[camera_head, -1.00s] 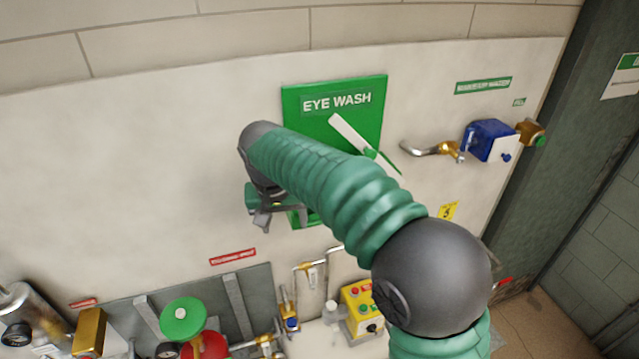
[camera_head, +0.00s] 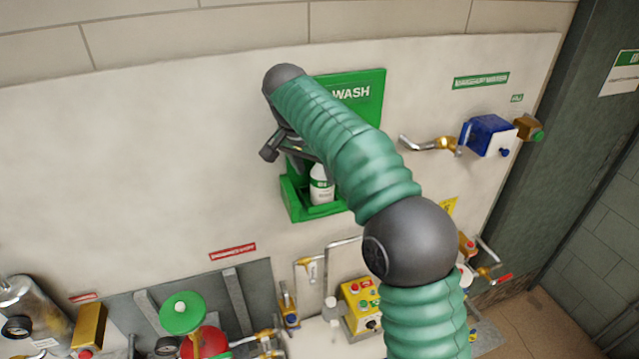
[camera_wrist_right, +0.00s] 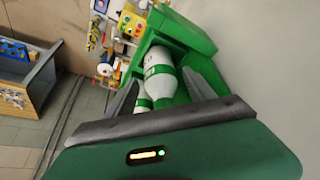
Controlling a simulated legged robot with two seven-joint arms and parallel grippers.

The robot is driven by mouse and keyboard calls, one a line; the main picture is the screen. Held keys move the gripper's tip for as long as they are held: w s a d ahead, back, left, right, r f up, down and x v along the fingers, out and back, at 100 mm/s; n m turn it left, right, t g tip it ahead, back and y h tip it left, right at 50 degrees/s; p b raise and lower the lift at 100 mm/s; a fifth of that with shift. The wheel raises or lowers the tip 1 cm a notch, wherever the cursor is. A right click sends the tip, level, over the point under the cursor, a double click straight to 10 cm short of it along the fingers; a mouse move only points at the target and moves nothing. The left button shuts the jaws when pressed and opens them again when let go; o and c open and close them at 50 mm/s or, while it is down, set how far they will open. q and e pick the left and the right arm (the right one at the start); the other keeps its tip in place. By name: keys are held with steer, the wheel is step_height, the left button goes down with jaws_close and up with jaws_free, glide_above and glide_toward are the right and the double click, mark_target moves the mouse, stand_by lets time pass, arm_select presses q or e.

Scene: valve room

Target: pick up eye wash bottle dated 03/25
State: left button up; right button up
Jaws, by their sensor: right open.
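A white eye wash bottle (camera_head: 321,188) with a green label stands in the green eye wash holder (camera_head: 298,210) on the wall. In the right wrist view two white bottles show in the holder (camera_wrist_right: 186,34): a nearer-centre bottle (camera_wrist_right: 160,76) and a second bottle (camera_wrist_right: 142,104) partly hidden by a finger. No date is legible on either. My right gripper (camera_head: 288,150) is up at the holder's left side, above the bottles. Its open fingers (camera_wrist_right: 162,84) appear on either side of the bottles in the right wrist view; contact cannot be told. My left gripper is not in view.
The green EYE WASH board (camera_head: 360,92) is behind my right arm, which hides part of it. A tap (camera_head: 430,143) and blue box (camera_head: 488,136) are at the right. Pipes, a green handwheel (camera_head: 182,313) and a yellow button box (camera_head: 360,305) stand below. The wall at left is clear.

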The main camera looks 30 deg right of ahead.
mark_target(321, 182)
steer(key=shift+d+f+p, duration=0.1)
steer(key=shift+f+p, duration=0.2)
steer(key=x, duration=0.2)
steer(key=p+x, duration=0.1)
steer(key=x, duration=0.2)
steer(key=shift+w+d+p, duration=0.2)
steer(key=shift+d+p, duration=0.1)
steer(key=shift+d, duration=0.2)
steer(key=shift+s, duration=0.2)
steer(key=shift+c, duration=1.4)
steer(key=shift+w+a, duration=0.2)
steer(key=shift+a, duration=0.15)
steer(key=c, duration=0.7)
jaws_close()
steer(key=shift+d, duration=0.1)
